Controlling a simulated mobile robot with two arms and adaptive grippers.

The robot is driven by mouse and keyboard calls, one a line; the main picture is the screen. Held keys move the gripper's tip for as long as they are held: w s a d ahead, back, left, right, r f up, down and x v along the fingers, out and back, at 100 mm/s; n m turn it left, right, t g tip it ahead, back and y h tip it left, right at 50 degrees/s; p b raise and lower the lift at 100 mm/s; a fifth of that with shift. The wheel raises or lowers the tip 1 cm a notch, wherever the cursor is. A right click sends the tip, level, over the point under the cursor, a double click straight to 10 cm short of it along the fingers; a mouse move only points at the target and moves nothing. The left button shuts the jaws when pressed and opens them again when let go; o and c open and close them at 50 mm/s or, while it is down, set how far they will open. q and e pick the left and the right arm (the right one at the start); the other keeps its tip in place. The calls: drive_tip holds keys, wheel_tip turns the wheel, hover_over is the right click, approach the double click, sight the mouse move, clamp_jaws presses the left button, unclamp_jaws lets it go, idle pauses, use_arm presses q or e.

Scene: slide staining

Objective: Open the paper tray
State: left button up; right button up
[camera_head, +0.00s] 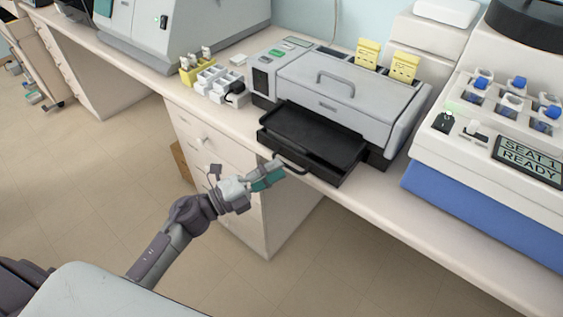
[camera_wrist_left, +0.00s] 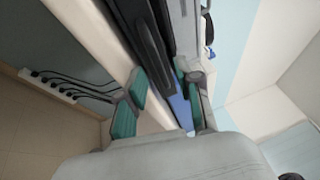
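The black paper tray (camera_head: 314,140) is pulled out of the front of the grey machine (camera_head: 340,95) and juts over the counter's front edge. A dark bar handle (camera_head: 292,166) is at its front left. My left gripper (camera_head: 276,174) is at the handle, just off the counter edge. In the left wrist view its teal fingers (camera_wrist_left: 160,90) stand apart with a visible gap, and a black part of the tray (camera_wrist_left: 152,50) lies beyond them. I cannot tell whether the fingers touch the handle. My right gripper is not in view.
A white rack (camera_head: 217,84) and a yellow rack (camera_head: 196,68) stand left of the machine. A white device with a screen (camera_head: 528,160) stands at the right. Drawers (camera_head: 205,138) are below the counter. The floor in front is clear.

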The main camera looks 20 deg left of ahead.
use_arm(q)
drive_tip(key=shift+x, duration=1.1)
clamp_jaws()
drive_tip(key=shift+f, duration=0.1)
